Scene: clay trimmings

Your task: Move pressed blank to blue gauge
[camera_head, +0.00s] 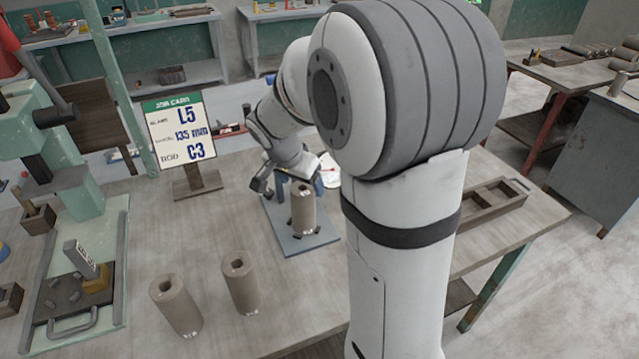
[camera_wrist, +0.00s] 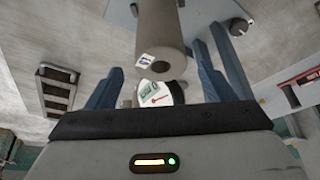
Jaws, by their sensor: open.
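A grey-brown cylinder with a hole in its top, likely the pressed blank (camera_head: 303,212), stands upright on a blue-grey plate (camera_head: 314,241). In the wrist view, the cylinder (camera_wrist: 157,25) shows its bored end and a small white label. Blue upright parts, likely of the blue gauge (camera_head: 281,190), show just behind it, partly hidden by my gripper and the cylinder. A white dial with a red mark (camera_wrist: 161,94) is beside them. My gripper (camera_head: 290,183) is open, low behind the cylinder; I cannot tell whether it touches anything.
Two similar cylinders (camera_head: 176,305) (camera_head: 240,282) stand at the table's front. A job card (camera_head: 182,132) reads L5, 135 mm, C3. A compartment tray (camera_head: 487,207) lies right. My arm hides the middle.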

